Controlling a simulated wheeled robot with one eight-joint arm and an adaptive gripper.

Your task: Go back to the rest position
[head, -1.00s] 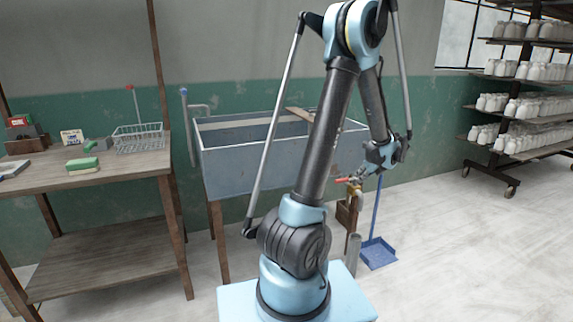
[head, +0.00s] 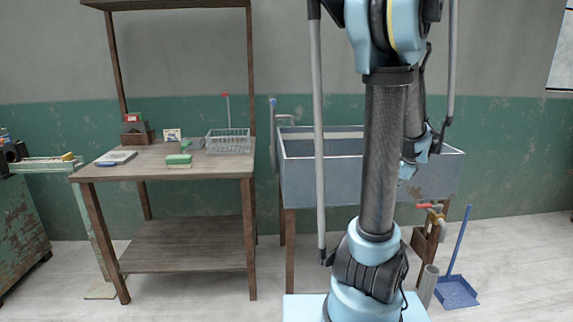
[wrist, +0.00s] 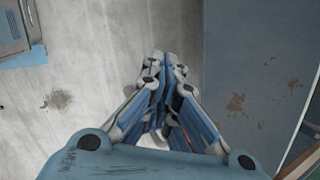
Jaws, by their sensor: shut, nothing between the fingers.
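My gripper (wrist: 160,75) shows in the wrist view with its fingers together and nothing between them. It points down toward the pale floor, beside the blue-grey side of the sink trough. In the head view my arm stands upright in front of the sink trough (head: 310,172), and my gripper is mostly hidden behind the arm's own links.
A wooden workbench (head: 200,172) at the left holds a wire basket (head: 228,141), a green-topped brush (head: 179,160) and small boxes. A blue dustpan (head: 456,292) stands on the floor at the right. A worn green cabinet (head: 18,225) is at far left. Floor between looks clear.

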